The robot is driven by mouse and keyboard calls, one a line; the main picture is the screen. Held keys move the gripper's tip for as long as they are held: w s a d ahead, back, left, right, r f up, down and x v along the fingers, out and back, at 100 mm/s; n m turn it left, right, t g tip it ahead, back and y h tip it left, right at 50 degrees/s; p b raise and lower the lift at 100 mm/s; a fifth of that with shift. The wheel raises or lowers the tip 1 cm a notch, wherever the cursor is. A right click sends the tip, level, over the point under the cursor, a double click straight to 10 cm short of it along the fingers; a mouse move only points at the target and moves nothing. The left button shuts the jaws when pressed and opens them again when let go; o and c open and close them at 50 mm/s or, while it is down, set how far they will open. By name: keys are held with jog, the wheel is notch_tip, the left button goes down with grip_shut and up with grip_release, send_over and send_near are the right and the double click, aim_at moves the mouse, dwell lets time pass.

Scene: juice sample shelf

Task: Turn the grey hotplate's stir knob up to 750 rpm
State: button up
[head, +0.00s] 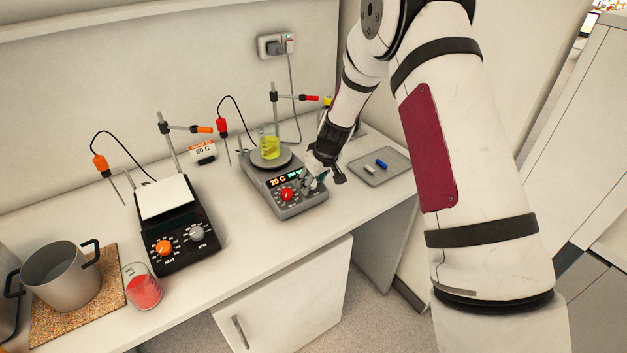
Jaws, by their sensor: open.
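The grey hotplate (300,209) stands on the bench, right of the black one. Its red knob (287,194) is at the front left of its panel. The lit display (279,182) reads 20 C in orange; a teal readout to its right is too small to read. A beaker of yellow liquid (269,146) stands on its round plate. My gripper (314,182) is open and points down at the right side of the panel. I cannot tell whether the fingers touch the knob.
A black hotplate (187,250) with orange and grey knobs stands to the left. A beaker of red liquid (143,291) and a steel pot (62,275) are further left. A grey tray (366,176) with small stir bars lies to the right. Probe stands rise behind both hotplates.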

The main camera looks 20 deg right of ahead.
jog(key=shift+c, duration=0.3)
grip_shut()
jog(key=shift+m, duration=0.3)
jog(key=m+b, duration=0.1)
jog(key=m, duration=0.4)
jog(key=shift+a, duration=0.15)
jog(key=m+b, duration=0.1)
jog(key=m, duration=0.5)
jog(key=shift+h+b, duration=0.35)
jog(key=shift+h, duration=0.05)
jog(key=shift+m, duration=0.3)
